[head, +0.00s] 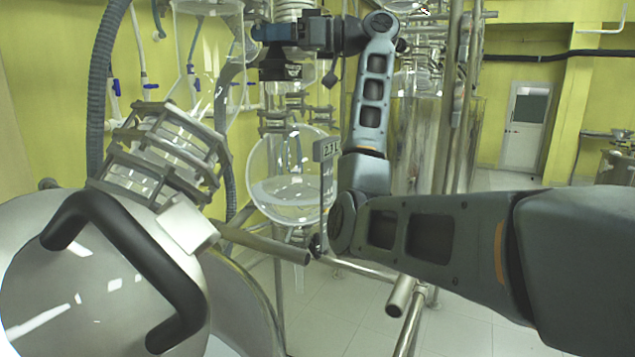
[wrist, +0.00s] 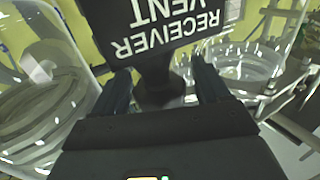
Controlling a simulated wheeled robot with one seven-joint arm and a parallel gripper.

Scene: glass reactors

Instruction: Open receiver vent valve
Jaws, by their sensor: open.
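In the wrist view a black tag (wrist: 155,22) with upside-down white letters reads "RECEIVER VENT". A dark valve handle or stem (wrist: 158,88) runs down from below the tag. My gripper (wrist: 161,80) is open, with one finger on each side of this dark part. I cannot tell whether either finger touches it. In the head view my gripper (head: 257,33) is at the upper middle, pointing left beside the glassware. The valve and its tag cannot be made out there.
A round glass flask (head: 290,190) with clear liquid hangs below my gripper. A tall glass vessel (head: 208,60) stands just left of it. A large white vessel with a black handle (head: 130,260) fills the lower left. Metal pipes (head: 455,110) stand right of my arm.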

